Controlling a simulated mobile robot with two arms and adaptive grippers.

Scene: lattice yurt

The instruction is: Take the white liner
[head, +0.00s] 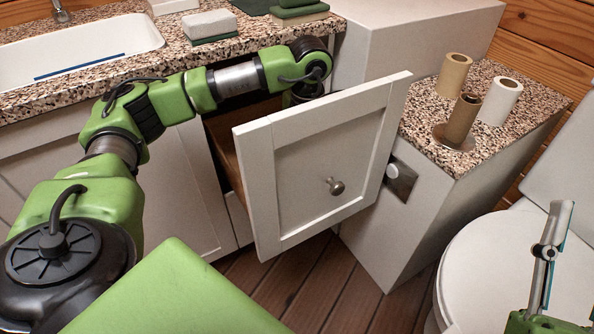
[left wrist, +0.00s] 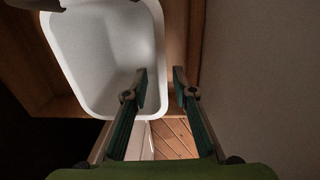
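The white liner (left wrist: 105,50) shows in the left wrist view as a white, round-cornered tub. It sits inside the wooden drawer (left wrist: 185,45) and looks empty. My left gripper (left wrist: 160,76) is open, one finger over the liner's inside and the other beyond its right wall, with the rim between them. I cannot tell whether either finger touches it. In the head view the drawer (head: 320,165) is pulled out, and its front hides the liner and my left gripper. My right gripper (head: 556,225) shows at the right edge; its opening is unclear.
A speckled counter with a sink (head: 80,55) is at upper left. Several paper rolls (head: 500,100) stand on the speckled ledge to the right of the drawer. A white toilet (head: 490,265) is at lower right. Wooden floor (head: 310,285) lies clear below the drawer.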

